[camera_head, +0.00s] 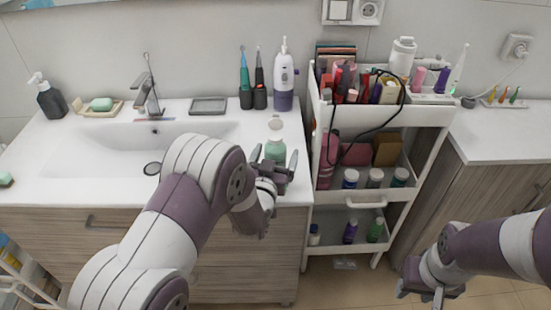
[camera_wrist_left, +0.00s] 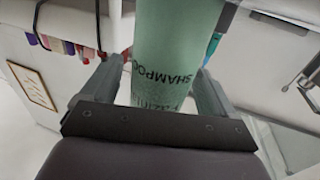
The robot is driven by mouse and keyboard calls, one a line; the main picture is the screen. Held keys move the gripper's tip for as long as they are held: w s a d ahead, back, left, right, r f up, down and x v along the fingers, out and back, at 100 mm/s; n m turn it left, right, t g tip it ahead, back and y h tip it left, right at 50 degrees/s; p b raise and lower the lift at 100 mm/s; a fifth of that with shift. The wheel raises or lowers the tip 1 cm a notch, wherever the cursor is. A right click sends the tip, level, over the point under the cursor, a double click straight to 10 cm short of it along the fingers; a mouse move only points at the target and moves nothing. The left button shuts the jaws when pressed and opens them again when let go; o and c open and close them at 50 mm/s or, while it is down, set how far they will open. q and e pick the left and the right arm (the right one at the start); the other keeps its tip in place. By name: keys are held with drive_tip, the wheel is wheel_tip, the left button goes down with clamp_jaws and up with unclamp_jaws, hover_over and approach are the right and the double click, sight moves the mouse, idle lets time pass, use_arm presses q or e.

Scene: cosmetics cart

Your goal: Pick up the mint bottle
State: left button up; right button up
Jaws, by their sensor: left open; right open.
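The mint bottle (camera_head: 275,152) stands upright on the white counter, right of the sink and near the front edge. It has a pale round top. In the left wrist view the mint bottle (camera_wrist_left: 172,50) shows the word SHAMPOO, upside down, and lies between the two fingers. My left gripper (camera_head: 274,171) is open around the bottle, one finger on each side; a gap shows at the right finger, and contact on the left cannot be told. My right gripper (camera_head: 428,292) is open and empty, low at the right over the floor.
A white cart (camera_head: 422,115) with full shelves stands close to the right of the counter. A dark purple-and-white bottle (camera_head: 284,75) and electric toothbrushes (camera_head: 246,82) stand behind the mint bottle. The sink (camera_head: 100,155) is to the left.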

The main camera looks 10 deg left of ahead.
use_arm(q)
drive_tip(key=shift+s, duration=0.1)
drive_tip(key=c, duration=1.1)
